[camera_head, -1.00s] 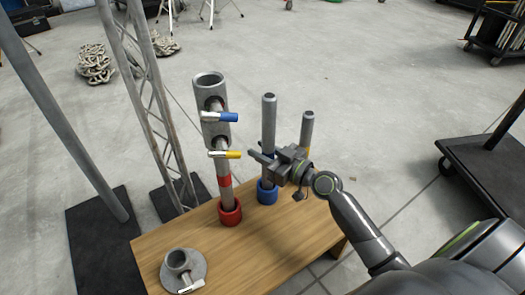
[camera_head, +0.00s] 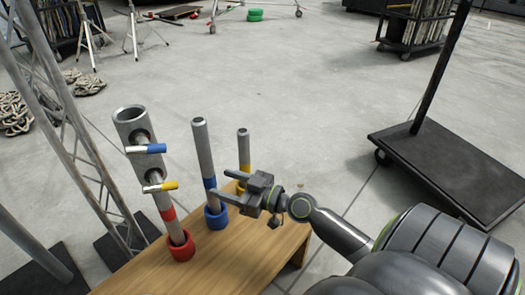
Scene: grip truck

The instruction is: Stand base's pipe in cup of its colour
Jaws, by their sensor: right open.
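A grey pipe with a blue band (camera_head: 204,150) stands in the blue cup (camera_head: 216,216) on the wooden table. My right gripper (camera_head: 219,182) is open and empty just right of this pipe's lower part; its nearer finger overlaps the pipe in the picture. A pipe with a red band (camera_head: 160,200) leans in the view in the red cup (camera_head: 181,246). It carries a wide tube and clamps with blue and yellow handles. My left gripper and the round base are out of view.
The wooden table (camera_head: 215,265) has bare top in front of the cups. A lattice stand (camera_head: 75,150) rises at its left. A dark cart (camera_head: 450,175) stands on the floor at right. Open floor lies behind the table.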

